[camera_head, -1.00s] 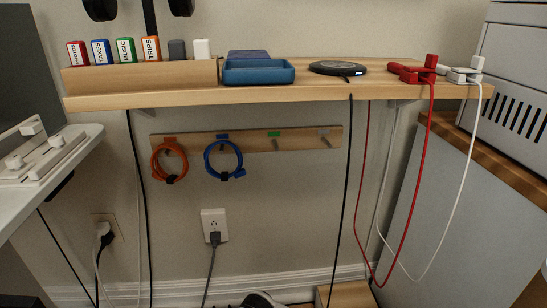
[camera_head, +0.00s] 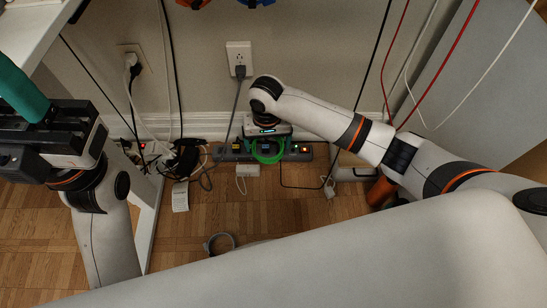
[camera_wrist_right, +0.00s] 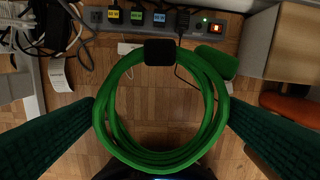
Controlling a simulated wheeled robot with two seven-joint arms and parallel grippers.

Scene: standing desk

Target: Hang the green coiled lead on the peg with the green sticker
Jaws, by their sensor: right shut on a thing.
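The green coiled lead (camera_head: 268,160) is low by the floor, in front of the power strip. My right gripper (camera_head: 266,141) reaches down to it. In the right wrist view the lead (camera_wrist_right: 104,110) is a round ring with a black strap (camera_wrist_right: 159,52) at its top. The fingers of the right gripper (camera_wrist_right: 161,107) press on the ring's left and right sides. A dark green end piece (camera_wrist_right: 215,62) sticks out at upper right. My left gripper (camera_head: 35,115) is at the left edge, partly cut off; its opening is unclear. The green-sticker peg is out of view.
A power strip (camera_head: 304,151) lies along the wall with tangled dark cables (camera_head: 186,158) to its left. An outlet (camera_head: 239,58) is above. Bottoms of an orange coil (camera_head: 193,4) and a blue coil (camera_head: 256,3) show at the top. Red and white cords hang at right.

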